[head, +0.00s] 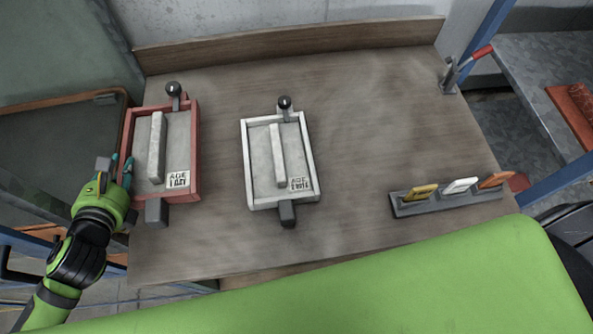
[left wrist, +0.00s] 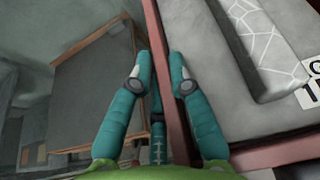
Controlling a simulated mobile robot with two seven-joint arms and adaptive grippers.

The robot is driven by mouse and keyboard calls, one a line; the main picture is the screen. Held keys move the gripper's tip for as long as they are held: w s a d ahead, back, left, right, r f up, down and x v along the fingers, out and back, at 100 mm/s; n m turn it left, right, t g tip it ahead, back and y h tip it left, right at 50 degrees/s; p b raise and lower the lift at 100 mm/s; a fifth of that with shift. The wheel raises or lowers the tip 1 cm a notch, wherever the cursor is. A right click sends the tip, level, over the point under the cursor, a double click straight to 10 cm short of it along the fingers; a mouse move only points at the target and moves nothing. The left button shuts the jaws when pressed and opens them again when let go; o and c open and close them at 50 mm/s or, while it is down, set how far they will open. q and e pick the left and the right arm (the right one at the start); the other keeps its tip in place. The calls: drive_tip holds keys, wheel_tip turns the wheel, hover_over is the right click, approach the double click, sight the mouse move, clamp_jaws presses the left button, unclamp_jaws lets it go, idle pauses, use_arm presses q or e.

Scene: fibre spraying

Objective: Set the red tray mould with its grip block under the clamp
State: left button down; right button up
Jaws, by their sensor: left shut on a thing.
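The red tray mould (head: 196,150) lies at the left of the wooden table, with a grey slab and a raised bar inside. Its dark grip block (head: 156,213) sticks out at the near end, and a black ball knob (head: 173,89) stands at the far end. My left gripper (head: 121,168) is at the tray's left side. In the left wrist view its teal fingers (left wrist: 162,76) are shut around the red side wall (left wrist: 157,38). A clamp with a red handle (head: 481,52) stands at the table's far right corner. My right gripper is not in view.
A white tray mould (head: 245,165) of similar form lies right of the red one. A grey rack (head: 445,203) with yellow, white and orange tags stands at the right front. The wooden table (head: 370,120) is clear between the white tray and the clamp. A backboard (head: 290,45) closes the far edge.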

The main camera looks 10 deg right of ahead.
use_arm(q)
drive_tip(key=shift+w+r, duration=0.1)
drive_tip(key=shift+r, duration=0.05)
wheel_tip(320, 180, down, 4)
drive_tip(key=b, duration=0.4)
drive_tip(key=shift+r, duration=0.25)
drive_tip(key=shift+w, duration=0.1)
idle(0.3)
